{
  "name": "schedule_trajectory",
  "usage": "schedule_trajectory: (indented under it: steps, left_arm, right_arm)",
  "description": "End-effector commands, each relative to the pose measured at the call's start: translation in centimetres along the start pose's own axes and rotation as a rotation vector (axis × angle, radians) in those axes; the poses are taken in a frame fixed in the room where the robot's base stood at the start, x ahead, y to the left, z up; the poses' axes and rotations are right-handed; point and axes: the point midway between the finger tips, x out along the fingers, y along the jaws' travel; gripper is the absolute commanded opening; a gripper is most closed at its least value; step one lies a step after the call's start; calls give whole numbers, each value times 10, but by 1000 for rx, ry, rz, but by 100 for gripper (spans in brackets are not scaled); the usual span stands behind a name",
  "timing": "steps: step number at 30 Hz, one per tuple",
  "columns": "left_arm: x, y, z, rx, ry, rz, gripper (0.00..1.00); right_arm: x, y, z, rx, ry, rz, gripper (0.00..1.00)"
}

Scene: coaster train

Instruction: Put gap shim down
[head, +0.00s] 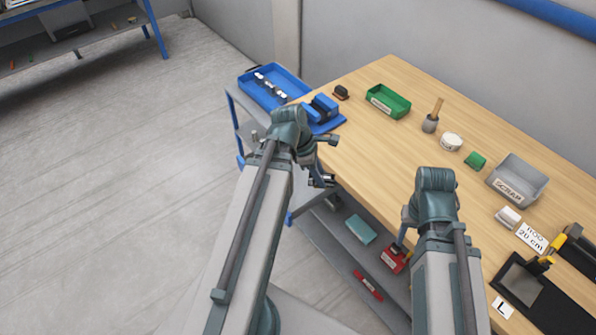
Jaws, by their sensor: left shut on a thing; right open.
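My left gripper (322,181) is at the table's left edge, beside the blue fixture. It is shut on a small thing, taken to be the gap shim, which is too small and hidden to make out. My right gripper (403,236) points down near the table's front edge, above the lower shelf. It is open; its fingers are mostly hidden by my arm.
On the wooden table (370,150) are a green bin (388,100), a mallet (432,119) and a grey scrap bin (517,179). The table's middle is clear.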

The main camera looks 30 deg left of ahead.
Motion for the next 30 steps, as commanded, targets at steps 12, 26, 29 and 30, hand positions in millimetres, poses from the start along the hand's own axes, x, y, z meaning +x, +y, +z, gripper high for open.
schedule_trajectory:
  steps: [12, 26, 29, 30]
  left_arm:
    - [10, 82, -163, -615, -6, 252, 0]
    - [25, 105, -176, -694, -12, 285, 0]
    - [43, 120, -165, -693, -12, 284, 0]
    - [50, 126, -161, -694, -11, 284, 0]
  right_arm:
    - [70, -7, -4, 1, 0, 0, 50]
    - [89, -9, -5, 1, 0, 0, 50]
    - [102, -10, -6, 1, 0, 0, 50]
    - [106, -10, -6, 1, 0, 0, 50]
